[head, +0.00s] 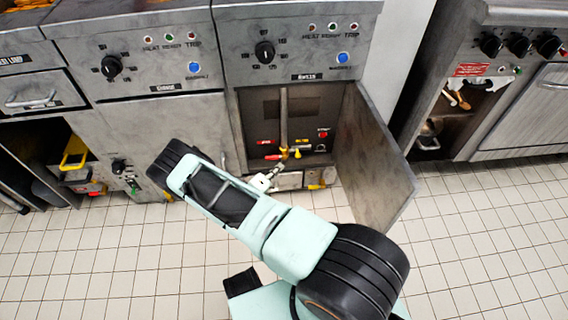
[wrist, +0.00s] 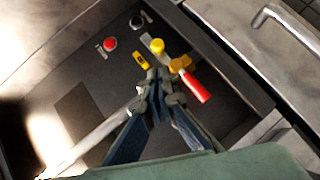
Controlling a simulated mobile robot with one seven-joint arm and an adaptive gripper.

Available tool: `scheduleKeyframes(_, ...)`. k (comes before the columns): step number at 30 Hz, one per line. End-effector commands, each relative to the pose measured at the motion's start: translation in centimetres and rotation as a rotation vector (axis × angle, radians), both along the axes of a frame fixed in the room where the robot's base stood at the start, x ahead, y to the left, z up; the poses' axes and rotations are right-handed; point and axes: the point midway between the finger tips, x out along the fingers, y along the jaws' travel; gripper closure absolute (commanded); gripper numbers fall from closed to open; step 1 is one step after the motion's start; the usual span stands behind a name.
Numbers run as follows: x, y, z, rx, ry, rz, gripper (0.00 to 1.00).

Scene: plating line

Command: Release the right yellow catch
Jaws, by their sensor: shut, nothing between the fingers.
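In the head view a small yellow piece (head: 316,187), which looks like the right yellow catch, sits low at the right end of the metal front (head: 290,181) under the open cabinet. My gripper (head: 278,169) is up and left of it, in front of the cabinet opening. In the wrist view my gripper (wrist: 160,82) has its fingertips together and holds nothing. The fingertips appear close to a yellow valve (wrist: 179,64) with a red handle (wrist: 196,87); I cannot tell whether they touch. That low yellow piece cannot be made out in the wrist view. My arm may hide a left catch.
The cabinet door (head: 375,160) stands open on the right. Inside are a vertical pipe (head: 284,115), a red button (head: 322,133) and a yellow knob (wrist: 157,45). The left unit has a yellow handle (head: 75,152). The tiled floor (head: 480,230) is clear on the right.

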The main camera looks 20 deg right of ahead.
Motion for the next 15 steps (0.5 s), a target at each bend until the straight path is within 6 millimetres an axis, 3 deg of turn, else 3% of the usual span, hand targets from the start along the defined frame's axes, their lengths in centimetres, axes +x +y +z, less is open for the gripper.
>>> scheduleKeyframes(9, 3.1, -4.5, -2.2, -0.002, -0.001, -0.004, 1.0)
scheduleKeyframes(15, 4.6, -6.4, -2.9, -0.002, -0.001, -0.002, 1.0)
